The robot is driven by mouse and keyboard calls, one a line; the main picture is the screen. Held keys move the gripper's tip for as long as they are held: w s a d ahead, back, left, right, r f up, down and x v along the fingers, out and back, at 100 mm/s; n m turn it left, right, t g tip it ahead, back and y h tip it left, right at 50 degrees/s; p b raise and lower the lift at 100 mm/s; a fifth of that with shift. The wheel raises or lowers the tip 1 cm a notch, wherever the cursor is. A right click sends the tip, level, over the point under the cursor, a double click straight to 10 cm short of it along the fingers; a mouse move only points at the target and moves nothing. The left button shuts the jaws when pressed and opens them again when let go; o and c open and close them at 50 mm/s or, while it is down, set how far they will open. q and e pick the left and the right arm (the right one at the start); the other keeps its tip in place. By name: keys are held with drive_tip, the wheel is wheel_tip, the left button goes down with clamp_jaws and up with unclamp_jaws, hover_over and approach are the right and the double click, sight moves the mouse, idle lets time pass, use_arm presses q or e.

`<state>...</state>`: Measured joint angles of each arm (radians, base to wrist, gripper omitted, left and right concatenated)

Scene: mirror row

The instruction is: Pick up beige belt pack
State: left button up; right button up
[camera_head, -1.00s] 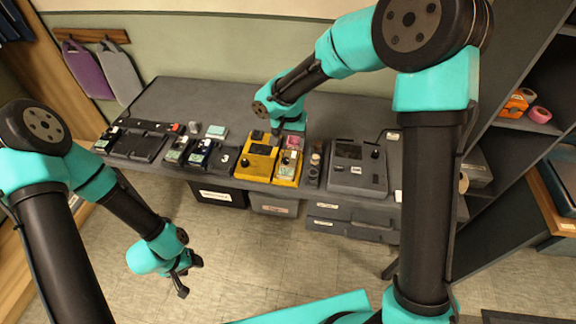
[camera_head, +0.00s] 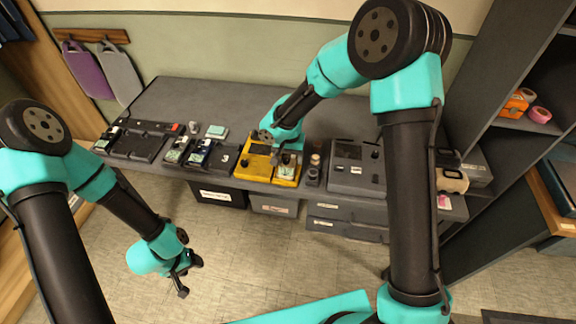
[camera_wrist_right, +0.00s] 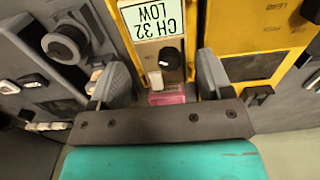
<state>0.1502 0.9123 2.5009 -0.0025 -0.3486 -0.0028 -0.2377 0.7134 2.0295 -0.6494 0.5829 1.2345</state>
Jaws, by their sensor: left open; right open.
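A beige belt pack (camera_wrist_right: 155,35) with a "CH 32 LOW" label and a dark knob sits in a yellow bay in the right wrist view. In the head view, the arm partly covers the yellow unit (camera_head: 286,178) that holds it. My right gripper (camera_wrist_right: 163,75) is open and empty. Its two fingers lie on either side of the pack's near end; contact cannot be told. In the head view my right gripper (camera_head: 278,153) is low over the yellow units. My left gripper (camera_head: 187,276) is open and empty, in front of the table and over the floor.
Dark units (camera_head: 137,146) and smaller packs stand left on the grey table (camera_head: 240,95). A grey box (camera_head: 356,172) stands right of the yellow units, with a small beige item (camera_head: 452,181) beyond it. A dark shelf is at the right.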

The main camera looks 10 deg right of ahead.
sight(288, 160)
drive_tip(key=shift+f, duration=1.8)
drive_tip(key=shift+c, duration=0.4)
drive_tip(key=c, duration=0.7)
drive_tip(key=shift+r, duration=0.1)
drive_tip(key=shift+r, duration=0.45)
wheel_tip(288, 160, up, 3)
drive_tip(key=shift+a+f, duration=0.1)
drive_tip(key=shift+f, duration=0.05)
drive_tip(key=s+a, duration=0.2)
drive_tip(key=s, duration=0.5)
drive_tip(key=s+a+r, duration=0.1)
drive_tip(key=s, duration=0.7)
drive_tip(key=shift+s+a, duration=0.25)
drive_tip(key=shift+a, duration=0.15)
drive_tip(key=shift+r, duration=0.1)
